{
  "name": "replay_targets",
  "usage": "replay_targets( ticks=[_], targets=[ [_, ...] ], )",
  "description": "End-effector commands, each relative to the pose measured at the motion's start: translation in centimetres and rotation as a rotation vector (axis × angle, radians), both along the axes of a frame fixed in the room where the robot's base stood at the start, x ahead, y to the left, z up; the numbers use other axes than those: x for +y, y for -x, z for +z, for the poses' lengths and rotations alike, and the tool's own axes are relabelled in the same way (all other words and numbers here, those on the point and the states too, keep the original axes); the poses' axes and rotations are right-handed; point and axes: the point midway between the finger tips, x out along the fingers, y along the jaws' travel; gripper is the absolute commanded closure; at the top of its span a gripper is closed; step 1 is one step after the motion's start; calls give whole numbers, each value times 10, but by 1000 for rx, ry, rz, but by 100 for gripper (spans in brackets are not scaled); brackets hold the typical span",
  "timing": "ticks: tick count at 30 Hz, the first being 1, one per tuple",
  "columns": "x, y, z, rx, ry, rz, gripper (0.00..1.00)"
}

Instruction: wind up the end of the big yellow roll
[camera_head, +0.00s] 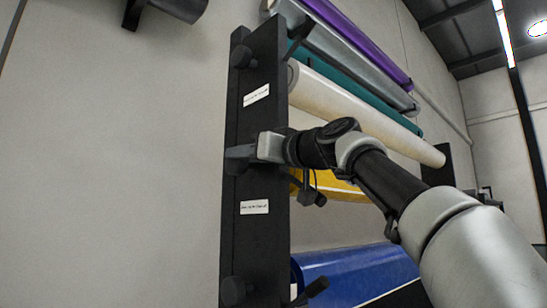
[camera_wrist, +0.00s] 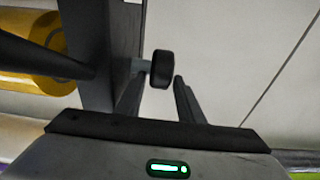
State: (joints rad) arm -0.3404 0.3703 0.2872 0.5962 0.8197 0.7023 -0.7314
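The big yellow roll (camera_head: 340,189) hangs on the rack below the cream roll, partly hidden by my arm. Its yellow end also shows at the upper left of the wrist view (camera_wrist: 30,84). A black crank knob (camera_wrist: 162,68) on a grey stem sticks out from the rack's dark upright (camera_wrist: 88,35). My gripper (camera_wrist: 158,80) is open, its two fingertips apart on either side of the knob, with visible gaps. In the head view my gripper (camera_head: 240,156) is in front of the upright, at the yellow roll's level; the knob there is hard to make out.
The upright (camera_head: 255,110) carries other knobs above and below. Purple (camera_head: 360,40), teal (camera_head: 350,88) and cream (camera_head: 350,108) rolls are above; a blue roll (camera_head: 350,272) is below.

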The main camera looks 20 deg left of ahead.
Motion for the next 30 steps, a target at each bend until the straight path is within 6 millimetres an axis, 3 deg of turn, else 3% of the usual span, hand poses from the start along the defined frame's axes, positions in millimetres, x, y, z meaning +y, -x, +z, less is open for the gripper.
replay_targets(
  ticks=[12,18,23,30],
  targets=[
    [-89,45,-19,-4,-1,-7,66],
    [-123,63,-22,-3,-1,-5,66],
    [-137,71,-22,-2,-1,-3,66],
    [-141,74,-21,-1,0,0,66]
  ],
)
